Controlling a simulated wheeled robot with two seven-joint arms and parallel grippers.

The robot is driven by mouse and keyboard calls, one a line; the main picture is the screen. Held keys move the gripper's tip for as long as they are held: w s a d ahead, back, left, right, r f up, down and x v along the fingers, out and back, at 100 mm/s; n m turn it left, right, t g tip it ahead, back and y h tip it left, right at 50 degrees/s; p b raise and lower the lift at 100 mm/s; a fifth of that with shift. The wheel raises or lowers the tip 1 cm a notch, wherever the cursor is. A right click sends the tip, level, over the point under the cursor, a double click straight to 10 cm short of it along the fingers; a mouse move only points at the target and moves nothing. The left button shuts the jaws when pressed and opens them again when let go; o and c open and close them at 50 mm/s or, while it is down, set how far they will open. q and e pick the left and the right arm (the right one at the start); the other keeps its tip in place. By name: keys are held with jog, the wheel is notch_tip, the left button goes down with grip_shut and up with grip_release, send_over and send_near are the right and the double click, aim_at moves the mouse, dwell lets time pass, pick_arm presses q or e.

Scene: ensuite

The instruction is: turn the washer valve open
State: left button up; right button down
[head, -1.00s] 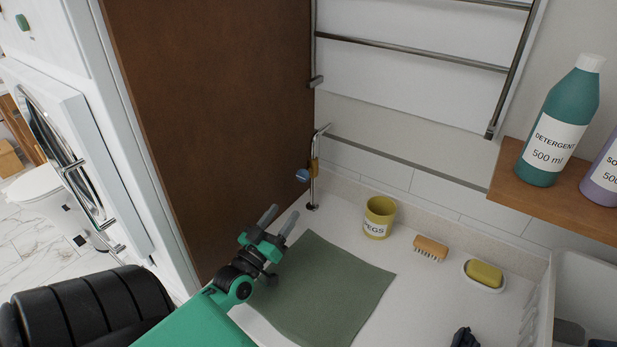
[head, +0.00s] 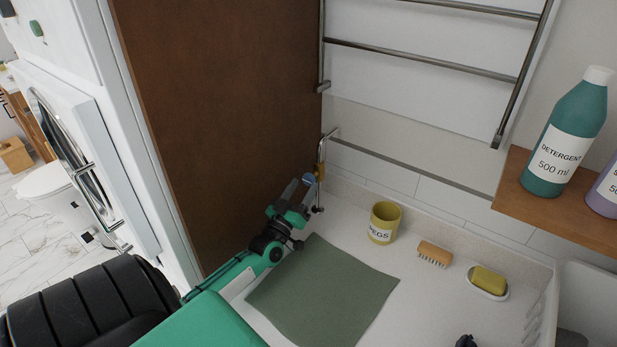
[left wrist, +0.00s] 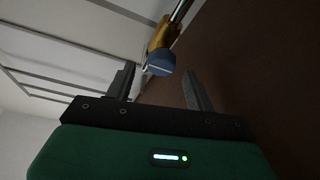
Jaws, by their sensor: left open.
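The washer valve is a small blue knob (head: 309,180) on a brass body (head: 320,171), set on a thin chrome pipe (head: 322,152) that rises from the counter beside the brown panel. In the left wrist view the blue knob (left wrist: 160,63) shows ahead of and between the open fingers, with the brass body (left wrist: 163,38) behind it. My left gripper (head: 300,192) is open and empty, its fingertips at the knob. In the head view the fingers partly cover the knob. I cannot tell whether they touch it. My right gripper is not clearly in view.
The brown panel (head: 215,120) stands close along the left of the valve. A yellow pegs cup (head: 383,222), a brush (head: 434,254) and a soap dish (head: 487,283) stand to the right. A green mat (head: 322,290) lies in front. A towel rail (head: 420,57) hangs above.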

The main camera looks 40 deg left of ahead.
aim_at(307, 182)
pick_arm(q)
jog(key=shift+p+x, duration=0.45)
jog(key=shift+x, duration=1.55)
jog(key=shift+w+f, duration=0.1)
jog(key=shift+f, duration=0.1)
jog(key=c, duration=1)
